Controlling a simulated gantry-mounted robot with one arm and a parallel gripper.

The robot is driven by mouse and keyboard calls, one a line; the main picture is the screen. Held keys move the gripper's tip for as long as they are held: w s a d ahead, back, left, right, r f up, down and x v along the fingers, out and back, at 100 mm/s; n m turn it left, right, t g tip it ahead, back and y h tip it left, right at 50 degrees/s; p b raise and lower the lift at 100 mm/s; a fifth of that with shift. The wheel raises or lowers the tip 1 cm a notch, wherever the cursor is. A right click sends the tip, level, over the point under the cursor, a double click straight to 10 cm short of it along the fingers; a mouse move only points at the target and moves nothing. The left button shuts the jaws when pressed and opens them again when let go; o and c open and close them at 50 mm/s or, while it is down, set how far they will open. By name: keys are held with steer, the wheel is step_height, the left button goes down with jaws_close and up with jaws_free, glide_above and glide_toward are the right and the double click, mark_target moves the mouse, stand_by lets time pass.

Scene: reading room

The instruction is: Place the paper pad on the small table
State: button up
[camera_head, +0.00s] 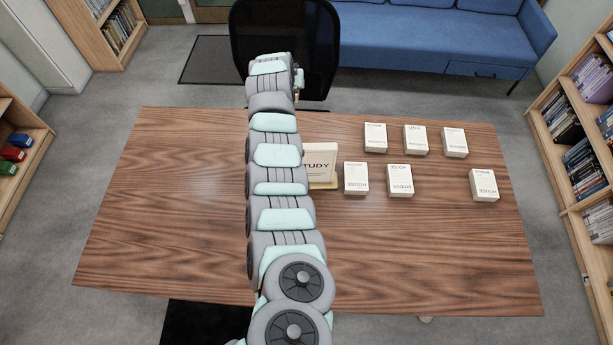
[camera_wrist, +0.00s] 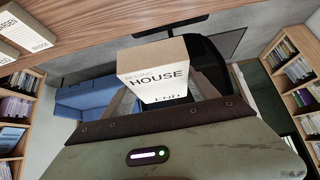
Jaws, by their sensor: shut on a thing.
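The held pad cannot be made out there. I cannot pick out a separate small table in either view.
The wooden desk (camera_head: 190,220) carries several similar printed blocks (camera_head: 375,138) at the right and a "STUDY" block (camera_head: 320,160) partly hidden by my arm. Behind are the black chair (camera_head: 322,45) and blue sofa (camera_head: 430,40). Bookshelves (camera_head: 575,140) flank the room. The desk's left side is clear.

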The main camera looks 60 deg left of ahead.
step_height(320, 180, down, 16)
steer(key=b, duration=0.3)
steer(key=shift+r, duration=0.25)
steer(key=shift+f+b, duration=2.05)
steer(key=shift+f, duration=0.2)
steer(key=o, duration=1.7)
steer(key=shift+c, duration=0.2)
steer(key=shift+r, duration=0.1)
